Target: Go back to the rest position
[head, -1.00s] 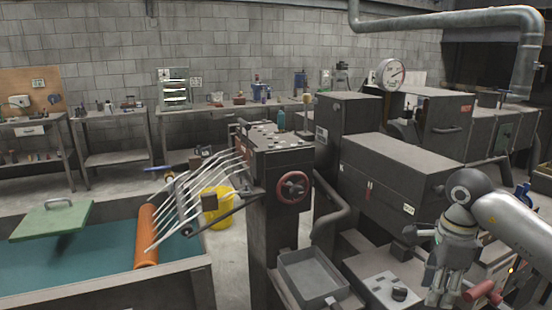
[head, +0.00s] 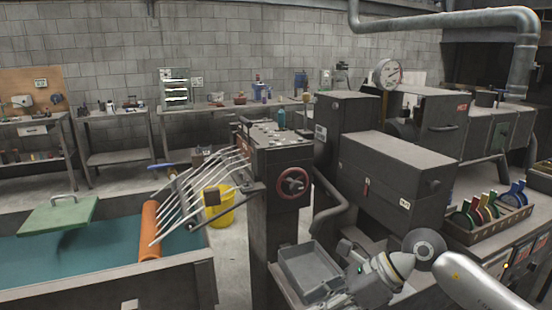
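My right arm comes in from the lower right, and its wrist bends to the left. My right gripper (head: 345,298) is low in the head view, just right of and partly in front of a grey open tray (head: 300,262). It points left and down, and its fingertips are hard to make out near the bottom edge. I see nothing clearly held in it. My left gripper and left arm are not in view.
A dark machine column with a red handwheel (head: 292,183) stands in the middle. A brown rack (head: 492,232) with coloured handled pieces sits at the right. A water tank (head: 205,275) with an orange roller (head: 150,232) is at the left, near a yellow bucket (head: 222,207).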

